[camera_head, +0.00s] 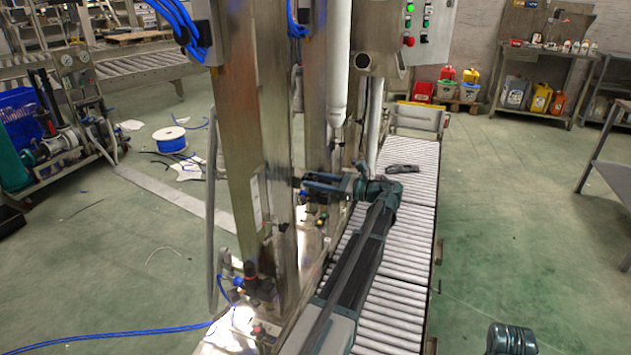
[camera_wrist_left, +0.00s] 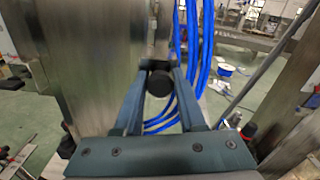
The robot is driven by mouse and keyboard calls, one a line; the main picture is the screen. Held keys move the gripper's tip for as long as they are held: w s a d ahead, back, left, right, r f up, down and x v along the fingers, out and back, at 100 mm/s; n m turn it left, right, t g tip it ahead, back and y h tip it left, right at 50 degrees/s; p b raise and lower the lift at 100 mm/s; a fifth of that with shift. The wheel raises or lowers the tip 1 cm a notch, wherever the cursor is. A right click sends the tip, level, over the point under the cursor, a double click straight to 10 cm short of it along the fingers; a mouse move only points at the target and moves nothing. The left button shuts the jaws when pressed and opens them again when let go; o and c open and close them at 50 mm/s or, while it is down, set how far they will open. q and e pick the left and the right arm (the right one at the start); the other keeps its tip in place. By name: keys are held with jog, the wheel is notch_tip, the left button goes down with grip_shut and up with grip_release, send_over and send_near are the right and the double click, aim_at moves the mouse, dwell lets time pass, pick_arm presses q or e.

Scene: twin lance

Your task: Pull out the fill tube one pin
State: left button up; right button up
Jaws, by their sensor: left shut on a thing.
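My left gripper (camera_head: 304,184) reaches leftward across the roller conveyor to the steel columns of the filling machine. In the left wrist view its two fingers (camera_wrist_left: 159,80) are closed on a round black knob (camera_wrist_left: 160,84), seen end-on, which I take to be the pin. The pin's shaft and its hole are hidden behind the knob, so I cannot tell how far in it sits. In the head view the knob is too small to make out. A white vertical tube (camera_head: 338,60) hangs above the gripper. My right gripper is not in view.
A steel column (camera_head: 238,130) stands close left of the gripper. Blue hoses (camera_wrist_left: 192,60) hang just beyond the fingers in the wrist view. A dark flat object (camera_head: 403,169) lies on the roller conveyor (camera_head: 405,245). Open green floor lies to the right.

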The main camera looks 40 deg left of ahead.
pick_arm(q)
grip_shut()
dwell(0.9)
jog(key=shift+v, duration=1.2)
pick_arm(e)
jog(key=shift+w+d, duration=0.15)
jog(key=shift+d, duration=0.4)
pick_arm(q)
jog(key=o, duration=0.9)
grip_release()
jog(key=shift+w+d, duration=0.1)
jog(key=shift+d, duration=0.05)
